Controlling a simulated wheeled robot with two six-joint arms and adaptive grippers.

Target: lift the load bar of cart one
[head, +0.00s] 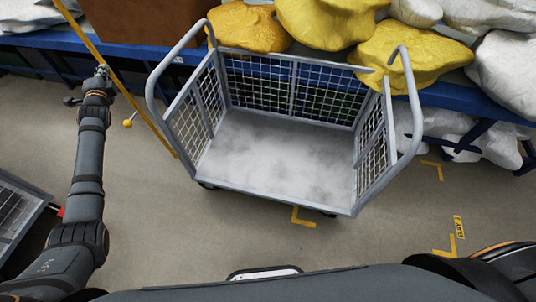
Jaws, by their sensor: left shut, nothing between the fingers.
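A grey mesh-sided cart (275,190) with an empty deck stands in the middle of the head view, with a curved tube handle at each end. A long thin yellow bar (140,108) slants from the top left edge down to the cart's left side. I cannot tell whether it is the load bar or whether it touches the cart. My left gripper (102,70) is shut and empty, close to the left of the yellow bar; contact is unclear. My right gripper is out of view.
A blue rack (45,40) runs behind the cart, bearing yellow sacks (325,20), white sacks (508,72) and a brown box (140,20). Another grey frame (22,215) stands at lower left. A small yellow knob (127,123) shows near my left arm.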

